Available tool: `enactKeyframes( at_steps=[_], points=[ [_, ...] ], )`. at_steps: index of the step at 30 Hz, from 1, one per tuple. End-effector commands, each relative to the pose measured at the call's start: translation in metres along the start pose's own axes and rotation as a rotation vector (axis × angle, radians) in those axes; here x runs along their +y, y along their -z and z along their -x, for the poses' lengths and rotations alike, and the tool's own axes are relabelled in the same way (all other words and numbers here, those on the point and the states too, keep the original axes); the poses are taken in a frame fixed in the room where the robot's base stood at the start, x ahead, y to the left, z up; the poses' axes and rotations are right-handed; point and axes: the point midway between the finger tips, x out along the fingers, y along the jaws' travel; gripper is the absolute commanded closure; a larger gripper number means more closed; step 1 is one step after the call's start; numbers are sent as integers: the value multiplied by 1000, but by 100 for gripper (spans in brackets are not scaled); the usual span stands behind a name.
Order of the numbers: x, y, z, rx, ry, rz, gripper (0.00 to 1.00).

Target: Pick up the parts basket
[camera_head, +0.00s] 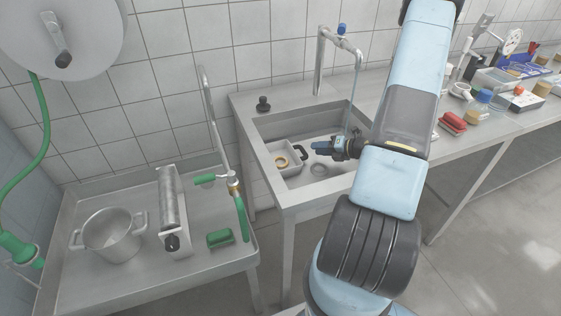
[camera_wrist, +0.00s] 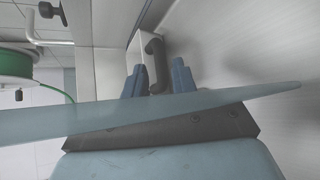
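The parts basket (camera_head: 285,171) is a small pale box in the sink, with a yellow ring (camera_head: 281,161) inside and a dark handle on its right side. My gripper (camera_head: 317,148) reaches into the sink from the right, just right of that handle. In the wrist view, the two blue fingers of my gripper (camera_wrist: 160,76) are apart. The dark handle (camera_wrist: 155,62) shows between them with gaps on both sides. How deep it lies between the fingers is unclear. A translucent bluish strip crosses the wrist view and hides part of the gripper.
The sink (camera_head: 271,128) has raised walls around the basket. A grey ring (camera_head: 319,170) lies on its floor. A tap (camera_head: 322,58) stands behind, with a thin bluish line coming down beside my gripper.

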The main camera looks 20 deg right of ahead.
Motion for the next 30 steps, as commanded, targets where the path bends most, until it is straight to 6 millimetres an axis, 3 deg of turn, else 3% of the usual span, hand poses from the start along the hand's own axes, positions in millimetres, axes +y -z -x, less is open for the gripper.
enactKeyframes(
  at_steps=[12, 23, 30],
  points=[
    [1, 0, -54, 2, -1, 4, 68],
    [1, 0, -61, 1, 0, 4, 68],
    [1, 0, -61, 2, 0, 4, 92]
  ],
)
